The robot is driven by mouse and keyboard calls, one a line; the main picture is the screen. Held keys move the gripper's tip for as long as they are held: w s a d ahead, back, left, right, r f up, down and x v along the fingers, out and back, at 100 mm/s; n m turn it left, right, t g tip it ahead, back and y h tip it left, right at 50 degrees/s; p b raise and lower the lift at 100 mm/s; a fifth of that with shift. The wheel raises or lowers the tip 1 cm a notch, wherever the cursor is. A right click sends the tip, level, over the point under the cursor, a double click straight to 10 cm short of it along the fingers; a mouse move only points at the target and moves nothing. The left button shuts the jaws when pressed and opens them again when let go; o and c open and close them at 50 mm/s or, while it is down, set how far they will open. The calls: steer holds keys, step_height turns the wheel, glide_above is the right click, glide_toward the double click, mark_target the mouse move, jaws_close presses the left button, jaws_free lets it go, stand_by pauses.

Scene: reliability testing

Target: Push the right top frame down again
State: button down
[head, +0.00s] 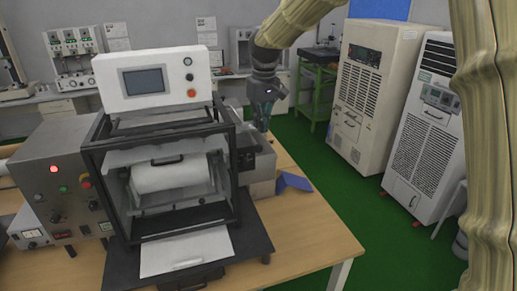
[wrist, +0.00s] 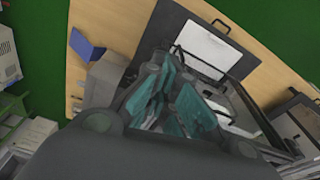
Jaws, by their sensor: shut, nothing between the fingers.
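A machine with a black open frame (head: 238,190) stands on the wooden table, with a white roll (head: 168,176) inside and a white panel with a screen (head: 157,81) on top. A grey metal block (head: 260,172) sits at the machine's right side; I cannot tell which part is the right top frame. My gripper (head: 262,122) is shut and empty, pointing down above the block's back right of the machine. In the wrist view my gripper (wrist: 178,110) covers much of the machine. I cannot tell whether its tips touch anything.
A grey control box (head: 60,190) with a red light stands left of the machine. A blue object (head: 294,182) lies on the wooden table (head: 310,235) to the right. A white sheet (head: 186,252) lies in front. Tall cabinets (head: 372,90) stand beyond green floor.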

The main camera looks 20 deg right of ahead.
mark_target(260, 148)
steer(key=f, duration=0.4)
steer(key=w+f, duration=0.1)
steer(key=f, duration=0.1)
steer(key=shift+f, duration=0.2)
steer(key=shift+s+f, duration=0.1)
steer(key=shift+f, duration=0.85)
steer(key=shift+f+b, duration=0.3)
steer(key=shift+f, duration=0.1)
steer(key=shift+s+r, duration=0.25)
steer(key=shift+s, duration=0.05)
steer(key=shift+s+d+r+p, duration=0.15)
steer(key=shift+s+r, duration=0.05)
steer(key=shift+s, duration=0.45)
steer(key=shift+s+d+r+p, duration=0.1)
steer(key=shift+s+r+p, duration=0.1)
steer(key=shift+s, duration=0.4)
steer(key=shift+w, duration=0.15)
